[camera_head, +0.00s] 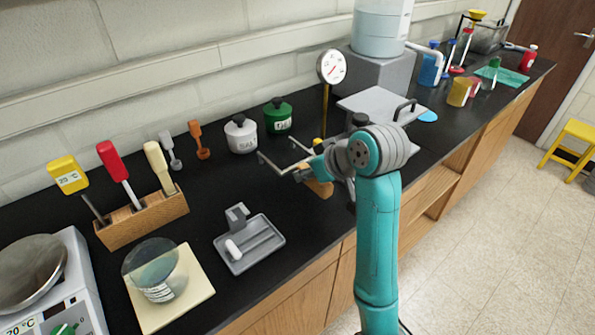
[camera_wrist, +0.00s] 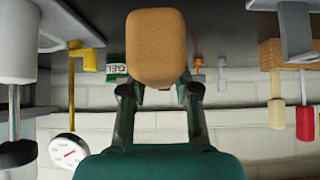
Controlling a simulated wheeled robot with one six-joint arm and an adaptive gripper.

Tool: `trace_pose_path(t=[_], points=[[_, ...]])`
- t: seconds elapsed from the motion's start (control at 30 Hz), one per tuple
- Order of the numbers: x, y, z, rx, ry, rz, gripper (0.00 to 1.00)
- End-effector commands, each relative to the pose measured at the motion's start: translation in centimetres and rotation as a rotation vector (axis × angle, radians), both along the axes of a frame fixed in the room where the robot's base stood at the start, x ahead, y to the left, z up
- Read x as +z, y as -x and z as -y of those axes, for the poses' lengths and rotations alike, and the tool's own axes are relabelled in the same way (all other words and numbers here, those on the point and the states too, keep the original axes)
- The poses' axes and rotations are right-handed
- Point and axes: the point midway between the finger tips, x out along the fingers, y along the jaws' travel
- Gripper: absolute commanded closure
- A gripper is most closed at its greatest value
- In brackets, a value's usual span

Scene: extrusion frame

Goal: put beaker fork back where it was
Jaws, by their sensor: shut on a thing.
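The beaker fork has a tan wooden handle (camera_head: 319,188) and two thin metal prongs. In the head view the prongs point left, over the black counter near the green pot. My gripper (camera_head: 312,172) is shut on the fork. In the wrist view the rounded handle end (camera_wrist: 155,48) fills the upper middle, at the fingertips of my gripper (camera_wrist: 160,92). The prongs are hidden behind the handle there. The fork appears to be held above the counter, but its exact height is unclear.
A wooden block (camera_head: 145,220) holds tools at left. A grey tray (camera_head: 250,243) with a white piece lies in front. White (camera_head: 241,135) and green (camera_head: 278,117) pots stand behind the fork. A dial gauge (camera_head: 331,67) rises nearby. A glass beaker (camera_head: 155,272) stands front left.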

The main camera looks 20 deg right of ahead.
Motion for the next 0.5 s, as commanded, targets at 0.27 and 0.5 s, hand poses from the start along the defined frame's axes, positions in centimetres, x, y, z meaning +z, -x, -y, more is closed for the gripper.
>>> trace_pose_path(t=[0.27,0.5], points=[[-2.5,0.0,0.0,0.0,0.0,-0.003,1.0],[-4.8,0.0,0.0,0.001,0.0,-0.002,1.0]])
